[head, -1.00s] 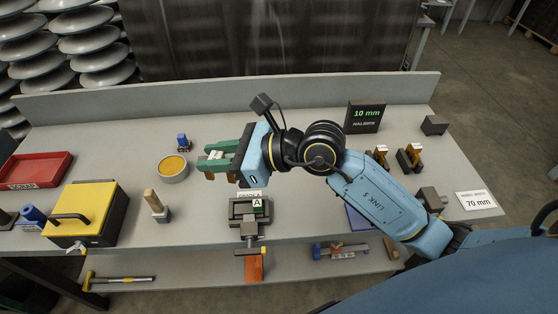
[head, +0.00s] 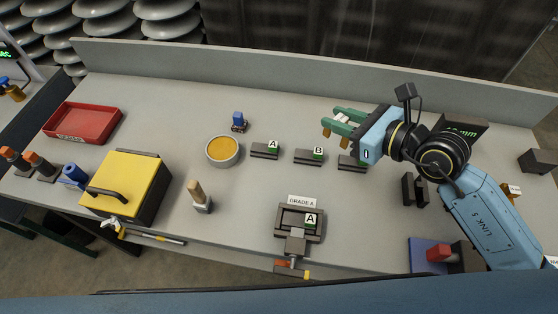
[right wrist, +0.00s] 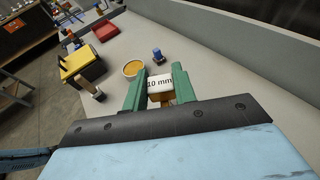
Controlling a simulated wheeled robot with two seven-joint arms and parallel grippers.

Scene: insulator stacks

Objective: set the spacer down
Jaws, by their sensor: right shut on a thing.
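The spacer (head: 341,118) is a small block with a white "10 mm" top face and an orange-brown side. My right gripper (head: 340,122) is shut on it, with green fingers on either side, in the air toward the back right of the bench. In the right wrist view the spacer (right wrist: 160,85) sits between the fingertips with its label readable. The gap below it cannot be judged. My left gripper is in neither current view.
Dark stands marked A (head: 265,151) and B (head: 309,157), plus a third (head: 352,163), line up below the gripper. A "GRADE A" vise (head: 300,220) stands in front. An orange-filled bowl (head: 222,151), yellow-lidded box (head: 125,185) and red tray (head: 82,122) are left.

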